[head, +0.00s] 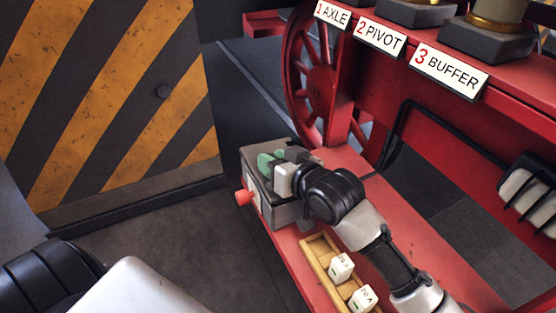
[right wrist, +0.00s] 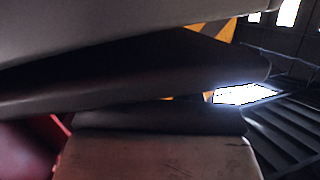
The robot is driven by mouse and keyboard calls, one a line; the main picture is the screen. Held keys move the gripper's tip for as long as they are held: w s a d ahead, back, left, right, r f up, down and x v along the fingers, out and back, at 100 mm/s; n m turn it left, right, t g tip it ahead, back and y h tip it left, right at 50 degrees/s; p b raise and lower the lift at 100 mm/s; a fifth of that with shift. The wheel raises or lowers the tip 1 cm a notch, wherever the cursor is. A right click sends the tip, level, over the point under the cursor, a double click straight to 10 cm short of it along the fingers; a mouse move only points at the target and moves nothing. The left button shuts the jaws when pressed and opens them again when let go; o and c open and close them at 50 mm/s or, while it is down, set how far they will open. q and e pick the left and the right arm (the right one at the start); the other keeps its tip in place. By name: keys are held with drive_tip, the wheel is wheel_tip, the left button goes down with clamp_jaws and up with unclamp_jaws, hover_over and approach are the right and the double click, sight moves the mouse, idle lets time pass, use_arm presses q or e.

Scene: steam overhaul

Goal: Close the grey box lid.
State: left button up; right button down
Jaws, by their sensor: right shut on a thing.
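The grey box (head: 258,180) stands on the red running board, left of the middle in the head view. Green parts (head: 266,163) show at its top, and a red knob (head: 243,197) sticks out of its left side. My right gripper (head: 284,176) is at the top right of the box, mostly hidden by my own wrist. In the right wrist view its pale fingers press above and below a dark slab (right wrist: 150,75), which looks like the box lid. The lid's exact angle is hard to tell. My left gripper is out of view.
A wooden tray (head: 318,260) with white labelled blocks (head: 341,267) lies close in front of the box. A red spoked wheel (head: 312,80) stands behind. Signs for axle, pivot and buffer (head: 448,70) line the shelf. A striped panel (head: 110,100) stands left.

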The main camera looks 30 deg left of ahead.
drive_tip(key=shift+f, duration=0.1)
drive_tip(key=c, duration=1.1)
unclamp_jaws()
drive_tip(key=shift+s+d, duration=0.1)
drive_tip(key=shift+d, duration=0.25)
drive_tip(key=b+v, duration=0.3)
drive_tip(key=v, duration=0.7)
drive_tip(key=shift+s, duration=0.1)
